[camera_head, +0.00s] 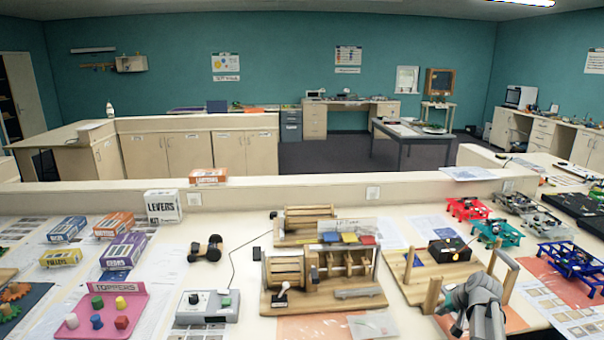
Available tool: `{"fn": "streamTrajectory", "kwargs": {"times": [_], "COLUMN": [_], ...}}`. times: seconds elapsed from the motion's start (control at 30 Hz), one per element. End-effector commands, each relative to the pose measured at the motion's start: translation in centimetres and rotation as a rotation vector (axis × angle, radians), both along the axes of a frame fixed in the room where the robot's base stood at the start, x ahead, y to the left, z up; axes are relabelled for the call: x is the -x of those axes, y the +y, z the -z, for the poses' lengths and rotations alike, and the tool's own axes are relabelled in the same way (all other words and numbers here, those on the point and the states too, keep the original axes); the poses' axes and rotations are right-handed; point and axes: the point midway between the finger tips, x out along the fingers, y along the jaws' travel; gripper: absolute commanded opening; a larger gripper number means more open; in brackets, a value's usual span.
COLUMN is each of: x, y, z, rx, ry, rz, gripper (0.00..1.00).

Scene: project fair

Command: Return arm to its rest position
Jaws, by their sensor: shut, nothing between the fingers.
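Part of my own grey arm (482,302), with a teal joint cap, rises from the bottom edge right of centre. No fingertips of my gripper can be made out, and the rest of the arm is outside the picture. I see nothing held.
A wooden crank machine (320,278) stands mid-table, with a grey control box (208,306) to its left. A pink tray (100,312) and kit boxes (122,250) are at left. Red, teal and blue stands (570,260) are at right. A low partition (330,192) runs behind.

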Motion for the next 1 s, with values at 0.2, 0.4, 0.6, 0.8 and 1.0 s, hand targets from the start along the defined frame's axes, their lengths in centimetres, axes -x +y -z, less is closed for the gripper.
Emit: {"fn": "streamTrajectory", "kwargs": {"times": [0.2, 0.4, 0.6, 0.8, 1.0], "x": [2.6, 5.3, 8.6, 12.1, 14.5], "y": [7.5, 13.0, 17.8, 21.7, 24.0], "z": [1.0, 1.8, 2.3, 2.6, 2.7], "rx": [0.048, 0.104, 0.172, 0.248, 0.307], "ry": [0.110, 0.204, 0.293, 0.373, 0.425], "rz": [-0.101, -0.181, -0.253, -0.314, -0.349], "gripper": [0.00, 0.00, 0.00, 0.00, 0.00]}}
